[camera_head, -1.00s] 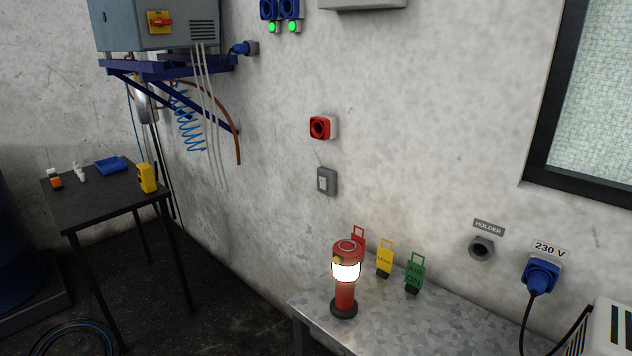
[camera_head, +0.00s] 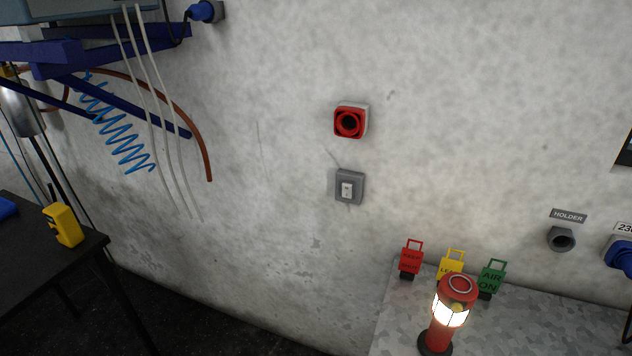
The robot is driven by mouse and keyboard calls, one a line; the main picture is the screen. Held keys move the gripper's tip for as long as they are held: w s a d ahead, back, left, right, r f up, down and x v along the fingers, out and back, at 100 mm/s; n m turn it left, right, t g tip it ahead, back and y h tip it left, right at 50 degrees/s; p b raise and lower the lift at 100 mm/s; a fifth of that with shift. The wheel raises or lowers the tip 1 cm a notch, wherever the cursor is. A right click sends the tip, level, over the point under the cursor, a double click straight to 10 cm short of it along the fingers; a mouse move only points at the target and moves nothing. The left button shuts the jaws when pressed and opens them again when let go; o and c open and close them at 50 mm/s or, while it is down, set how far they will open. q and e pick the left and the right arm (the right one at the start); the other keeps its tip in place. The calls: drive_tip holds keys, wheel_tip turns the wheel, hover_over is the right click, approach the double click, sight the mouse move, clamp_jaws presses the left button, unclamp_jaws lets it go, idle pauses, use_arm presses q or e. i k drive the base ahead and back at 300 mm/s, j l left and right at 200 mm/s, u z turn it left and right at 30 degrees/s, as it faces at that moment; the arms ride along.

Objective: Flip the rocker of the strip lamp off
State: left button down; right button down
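A grey wall switch box with a pale rocker (camera_head: 347,190) is mounted on the wall near the middle of the view, below a red socket. Which way the rocker is tipped is too small to tell. A red lantern-like lamp (camera_head: 441,335) stands upright on the metal table at the lower right, and its white band glows. I cannot tell which lamp the rocker belongs to; no strip lamp shows. Neither of my grippers is in view.
The red socket (camera_head: 350,122) sticks out above the switch. A dark table (camera_head: 35,275) with a yellow device (camera_head: 64,226) is at left. The wall around the switch is clear.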

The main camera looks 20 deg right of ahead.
sight(346, 188)
drive_tip(key=i+j+z, duration=0.1)
drive_tip(key=j, duration=0.25)
drive_tip(key=i+j, duration=0.25)
drive_tip(key=i+j+z, duration=0.15)
drive_tip(key=j, duration=0.3)
